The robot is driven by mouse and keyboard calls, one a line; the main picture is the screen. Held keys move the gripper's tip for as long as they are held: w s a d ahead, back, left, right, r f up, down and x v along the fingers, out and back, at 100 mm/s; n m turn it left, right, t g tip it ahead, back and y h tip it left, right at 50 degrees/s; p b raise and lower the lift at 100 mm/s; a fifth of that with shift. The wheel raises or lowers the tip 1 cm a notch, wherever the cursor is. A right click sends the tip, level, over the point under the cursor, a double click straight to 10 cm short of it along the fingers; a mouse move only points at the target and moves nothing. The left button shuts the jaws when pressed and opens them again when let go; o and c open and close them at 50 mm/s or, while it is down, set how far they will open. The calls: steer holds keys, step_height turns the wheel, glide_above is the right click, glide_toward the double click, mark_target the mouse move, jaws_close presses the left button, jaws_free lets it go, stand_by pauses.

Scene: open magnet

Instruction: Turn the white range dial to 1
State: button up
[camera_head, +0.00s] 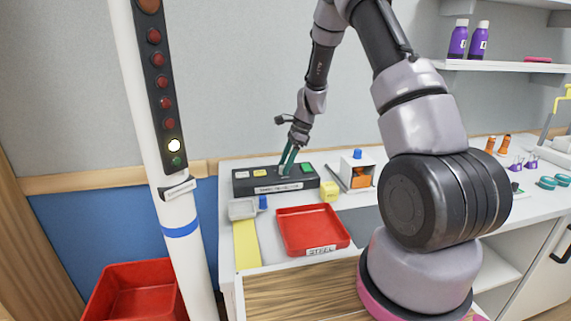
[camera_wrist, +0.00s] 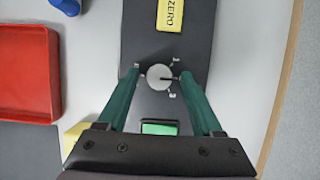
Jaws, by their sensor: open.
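The white range dial (camera_wrist: 160,77) shows in the wrist view as a round disc with a dark pointer line toward the right and small marks around it, too small to read. It sits on the dark box (camera_head: 241,184) on the table, between the yellow ZERO button (camera_wrist: 171,14) and the green button (camera_wrist: 159,128). My gripper (camera_wrist: 163,82) is open, its two green fingers on either side of the dial and apart from it in the wrist view. In the head view my gripper (camera_head: 287,172) is above the box, and the fingers hide the dial.
A red tray (camera_head: 312,246) labelled STEEL stands in front of the box, also in the wrist view (camera_wrist: 27,75). A yellow block (camera_head: 329,191), a small grey tray (camera_head: 242,209) and a blue item (camera_head: 263,202) are close by. A white post (camera_head: 188,230) with lights stands at the left.

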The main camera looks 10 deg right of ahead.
jaws_close()
steer(key=shift+n, duration=0.3)
steer(key=n+g, duration=0.1)
steer(key=n, duration=0.3)
steer(key=shift+w+g, duration=0.15)
steer(key=shift+g, duration=0.25)
steer(key=n, duration=0.2)
steer(key=n+g+h, duration=0.1)
steer(key=n, duration=0.2)
steer(key=shift+w+a+g+h, duration=0.1)
steer(key=shift+g+h, duration=0.2)
steer(key=shift+n, duration=0.3)
jaws_free()
